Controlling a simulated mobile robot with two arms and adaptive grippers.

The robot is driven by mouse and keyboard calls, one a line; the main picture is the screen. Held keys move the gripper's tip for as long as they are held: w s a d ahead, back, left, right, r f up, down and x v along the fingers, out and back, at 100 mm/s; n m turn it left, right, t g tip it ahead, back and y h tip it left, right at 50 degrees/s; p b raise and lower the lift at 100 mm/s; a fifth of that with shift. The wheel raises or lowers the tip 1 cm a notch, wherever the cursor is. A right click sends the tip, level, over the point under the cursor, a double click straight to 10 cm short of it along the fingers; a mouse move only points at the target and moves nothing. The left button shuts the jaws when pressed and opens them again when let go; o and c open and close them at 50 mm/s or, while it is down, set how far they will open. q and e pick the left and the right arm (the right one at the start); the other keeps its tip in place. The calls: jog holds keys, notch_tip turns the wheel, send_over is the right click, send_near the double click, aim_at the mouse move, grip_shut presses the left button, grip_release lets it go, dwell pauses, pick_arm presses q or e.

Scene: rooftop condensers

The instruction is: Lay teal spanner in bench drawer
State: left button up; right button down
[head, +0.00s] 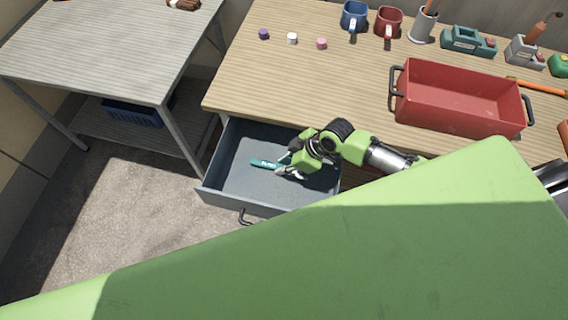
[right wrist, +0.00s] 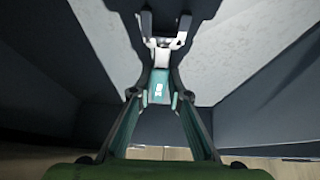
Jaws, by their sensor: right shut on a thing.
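The bench drawer (head: 232,185) is pulled open under the wooden bench and looks empty apart from the spanner. The teal spanner (head: 262,164) is over the drawer's inside, its teal handle pointing left. My right gripper (head: 285,165) reaches down into the drawer area from the right and is shut on the spanner. In the right wrist view the spanner (right wrist: 160,78) shows between the fingertips (right wrist: 160,97), its grey open jaw pointing away. I cannot tell whether the spanner touches the drawer floor.
A red crate (head: 459,113), a blue mug (head: 354,16), a red mug (head: 388,22) and tools stand on the bench (head: 300,75). A grey table (head: 110,50) with a blue basket (head: 133,112) below stands left. A large green part of mine hides the foreground.

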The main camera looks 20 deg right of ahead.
jog(key=c, duration=1.9)
grip_release()
jog(key=v, duration=1.2)
jog(key=shift+d, duration=0.1)
